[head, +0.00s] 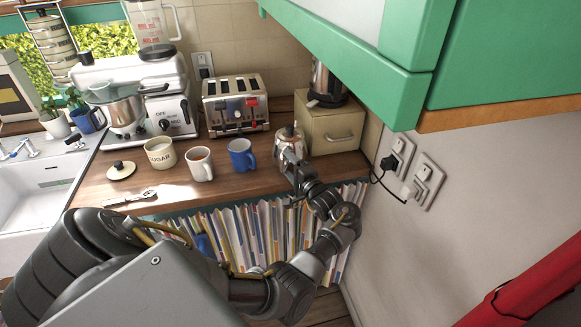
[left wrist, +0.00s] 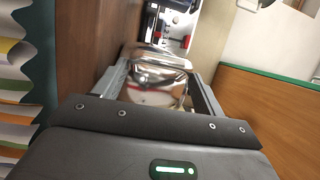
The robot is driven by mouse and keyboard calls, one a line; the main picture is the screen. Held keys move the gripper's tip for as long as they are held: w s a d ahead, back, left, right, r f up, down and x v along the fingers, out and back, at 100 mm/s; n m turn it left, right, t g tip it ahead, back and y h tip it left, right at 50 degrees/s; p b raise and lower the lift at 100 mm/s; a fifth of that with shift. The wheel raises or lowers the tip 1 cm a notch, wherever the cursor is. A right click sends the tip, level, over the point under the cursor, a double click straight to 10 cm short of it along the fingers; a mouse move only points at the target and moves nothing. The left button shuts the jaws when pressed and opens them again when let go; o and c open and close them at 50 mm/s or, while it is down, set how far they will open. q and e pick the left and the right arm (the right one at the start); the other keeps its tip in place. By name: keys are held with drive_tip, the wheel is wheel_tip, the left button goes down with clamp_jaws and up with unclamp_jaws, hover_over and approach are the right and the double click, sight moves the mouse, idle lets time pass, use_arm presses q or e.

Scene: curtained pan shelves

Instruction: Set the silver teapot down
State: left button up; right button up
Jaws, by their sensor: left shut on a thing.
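The silver teapot (head: 289,137) is at the right part of the wooden counter (head: 222,182), in front of the cream drawer box. My left gripper (head: 291,160) reaches it from the front and is shut on it. In the left wrist view the shiny teapot (left wrist: 158,80) sits between the two fingers (left wrist: 160,92). The arm hides the teapot's lower part in the head view, so I cannot tell whether its base touches the counter. My right gripper is not in view.
A blue mug (head: 241,154), a white mug (head: 199,164) and a sugar pot (head: 160,152) stand left of the teapot. The toaster (head: 235,104) is behind them. The cream drawer box (head: 330,128) is close on the right. A green cabinet (head: 400,60) overhangs the right side.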

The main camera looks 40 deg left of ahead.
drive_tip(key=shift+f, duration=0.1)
use_arm(q)
drive_tip(key=o, duration=2)
drive_tip(key=shift+o, duration=0.5)
drive_tip(key=shift+s+f, duration=0.1)
